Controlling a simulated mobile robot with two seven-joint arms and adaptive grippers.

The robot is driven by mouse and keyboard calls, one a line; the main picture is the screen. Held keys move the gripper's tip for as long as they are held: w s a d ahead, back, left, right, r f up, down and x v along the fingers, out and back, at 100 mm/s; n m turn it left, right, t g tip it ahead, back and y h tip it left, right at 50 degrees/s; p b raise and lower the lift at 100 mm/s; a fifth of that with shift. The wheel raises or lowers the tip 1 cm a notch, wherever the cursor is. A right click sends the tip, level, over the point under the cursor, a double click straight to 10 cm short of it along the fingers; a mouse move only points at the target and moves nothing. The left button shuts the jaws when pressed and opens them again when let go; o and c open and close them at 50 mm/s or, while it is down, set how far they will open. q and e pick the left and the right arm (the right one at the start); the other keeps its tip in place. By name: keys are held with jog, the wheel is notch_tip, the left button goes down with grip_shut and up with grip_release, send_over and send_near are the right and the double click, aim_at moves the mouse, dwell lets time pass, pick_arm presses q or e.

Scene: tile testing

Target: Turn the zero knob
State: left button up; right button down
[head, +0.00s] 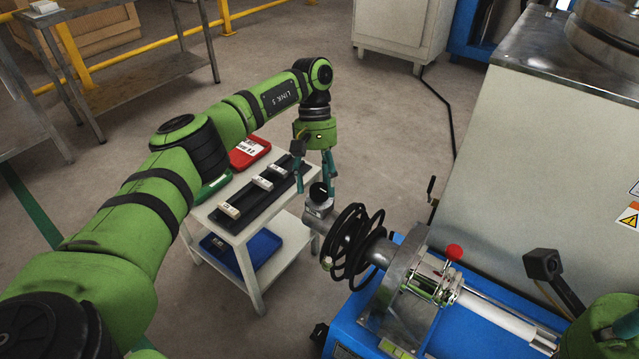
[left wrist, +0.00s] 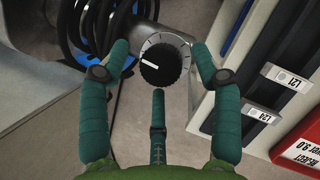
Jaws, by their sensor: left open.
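The zero knob (head: 319,191) is a small black round knob on a grey metal housing at the end of the machine's shaft. In the left wrist view the knob (left wrist: 162,66) faces me at upper centre, inside a grey ring with tick marks; its white pointer line points left and slightly up. My left gripper (head: 315,176) is above the knob with teal fingers spread. In the left wrist view two fingers flank the knob and a third is below it, with gaps visible around it. My right gripper (head: 618,326) is only partly in view at the lower right edge.
Black cable coils (head: 352,243) hang around the shaft beside the knob. The blue machine (head: 362,335) carries a red-knobbed lever (head: 454,252). A white cart (head: 243,238) left of the knob holds a black tray (head: 262,192) with labelled blocks and a red bin (head: 247,152).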

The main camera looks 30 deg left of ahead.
pick_arm(q)
jog(key=v, duration=0.6)
jog(key=shift+r, duration=0.3)
